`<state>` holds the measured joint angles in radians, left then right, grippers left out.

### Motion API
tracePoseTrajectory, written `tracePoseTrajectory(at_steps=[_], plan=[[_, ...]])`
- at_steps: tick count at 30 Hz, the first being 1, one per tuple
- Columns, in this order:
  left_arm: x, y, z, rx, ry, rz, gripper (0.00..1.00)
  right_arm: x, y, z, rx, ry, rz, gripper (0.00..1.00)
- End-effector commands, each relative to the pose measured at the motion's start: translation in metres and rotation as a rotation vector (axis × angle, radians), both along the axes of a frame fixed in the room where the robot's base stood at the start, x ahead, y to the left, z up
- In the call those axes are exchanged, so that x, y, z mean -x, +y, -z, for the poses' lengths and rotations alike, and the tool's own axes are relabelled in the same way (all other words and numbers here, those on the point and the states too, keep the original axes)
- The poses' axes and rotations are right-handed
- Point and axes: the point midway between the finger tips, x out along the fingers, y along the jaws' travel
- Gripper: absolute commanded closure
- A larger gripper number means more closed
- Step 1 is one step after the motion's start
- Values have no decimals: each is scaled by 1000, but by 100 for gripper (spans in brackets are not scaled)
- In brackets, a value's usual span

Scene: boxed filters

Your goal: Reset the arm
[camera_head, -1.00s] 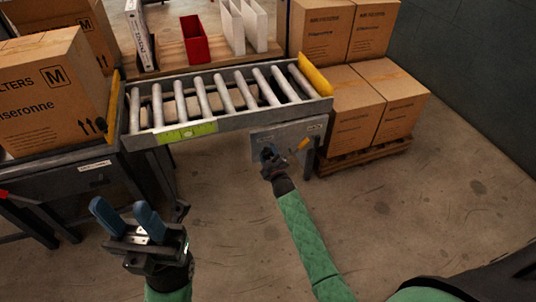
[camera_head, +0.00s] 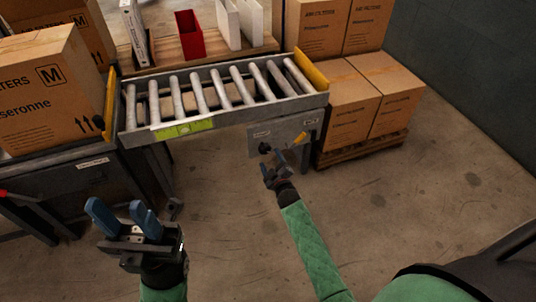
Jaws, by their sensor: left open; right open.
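My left gripper (camera_head: 122,216) is in the lower left of the head view, with its two blue fingers pointing up and apart. It is open and empty, in front of the conveyor's left end and clear of it. My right gripper (camera_head: 273,166) is near the middle, just in front of the grey control panel (camera_head: 262,140) below the conveyor. It looks open, and I see nothing held in it. A dark round knob sits on the panel just above its fingers, and a yellow lever (camera_head: 300,138) is to its right.
The roller conveyor (camera_head: 226,117) has bare rollers. A large filter box (camera_head: 45,95) marked M stands at its left. Stacked boxes (camera_head: 372,118) on a pallet stand at the right. A red bin (camera_head: 189,38) is behind. The floor (camera_head: 400,210) at the right is clear.

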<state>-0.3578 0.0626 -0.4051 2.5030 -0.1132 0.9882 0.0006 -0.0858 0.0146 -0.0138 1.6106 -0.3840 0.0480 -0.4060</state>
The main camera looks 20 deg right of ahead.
Motion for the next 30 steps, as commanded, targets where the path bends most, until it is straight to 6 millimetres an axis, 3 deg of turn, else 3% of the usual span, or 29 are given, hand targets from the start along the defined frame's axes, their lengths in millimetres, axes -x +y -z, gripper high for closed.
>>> tracePoseTrajectory(at_steps=[6, 23, 28, 30], plan=[[0, -1, 0, 1, 5, -3, 59, 9, 0, -1, 0, -1, 1, 30], [-1, -2, -2, -3, -1, 2, 59, 9, 0, -1, -20, -4, -1, 30], [-1, -1, -2, -2, -1, 1, 59, 10, 9, -25, -121, -116, -55, 30], [-1, -1, -2, -2, -1, 1, 59, 13, 14, -57, -179, -210, -93, 30]])
